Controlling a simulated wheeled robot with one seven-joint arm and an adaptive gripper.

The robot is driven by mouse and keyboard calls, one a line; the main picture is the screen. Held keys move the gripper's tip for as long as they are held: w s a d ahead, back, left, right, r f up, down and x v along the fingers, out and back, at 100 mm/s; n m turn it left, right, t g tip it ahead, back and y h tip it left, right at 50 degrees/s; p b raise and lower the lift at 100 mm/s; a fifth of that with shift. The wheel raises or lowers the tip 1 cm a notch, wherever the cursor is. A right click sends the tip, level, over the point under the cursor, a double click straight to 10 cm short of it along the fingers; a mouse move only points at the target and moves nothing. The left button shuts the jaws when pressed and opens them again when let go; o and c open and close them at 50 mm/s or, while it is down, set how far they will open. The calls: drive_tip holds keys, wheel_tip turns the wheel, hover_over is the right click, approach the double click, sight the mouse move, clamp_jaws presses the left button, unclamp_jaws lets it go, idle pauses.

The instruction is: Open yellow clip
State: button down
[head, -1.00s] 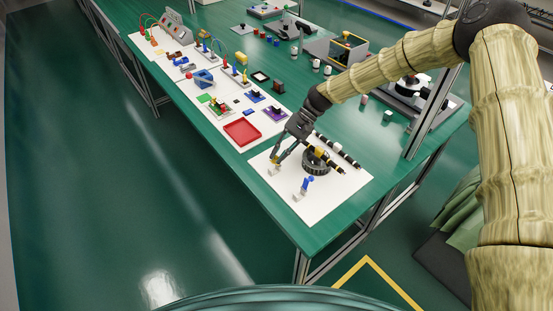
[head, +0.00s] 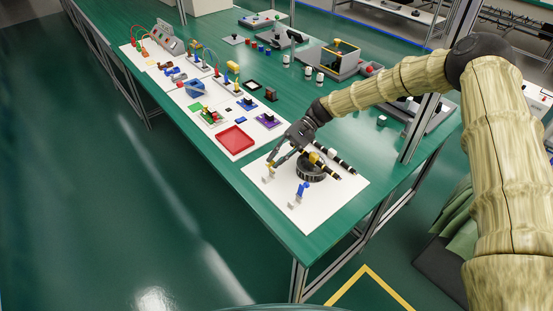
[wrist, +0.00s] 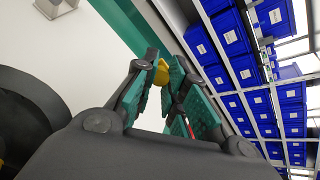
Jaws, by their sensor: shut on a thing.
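The yellow clip (head: 269,167) stands on a small pale block near the left edge of a white board (head: 290,214). My gripper (head: 272,160) reaches it from the upper right in the head view, with its fingertips at the clip's top. In the wrist view, my gripper (wrist: 160,70) has its two teal-padded fingers closed on the yellow clip (wrist: 161,74). Only a small yellow part shows between the tips. How far the clip's jaws are open cannot be seen.
A blue clip (head: 303,188) stands on the same board, in front of a black round part (head: 311,168). Black rods lie behind it. A red tray (head: 237,139) sits on the neighbouring board. Blue bins (wrist: 235,70) fill shelves in the wrist view's background.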

drive_tip(key=c, duration=1.4)
unclamp_jaws()
drive_tip(key=shift+f, duration=0.1)
drive_tip(key=v, duration=1.2)
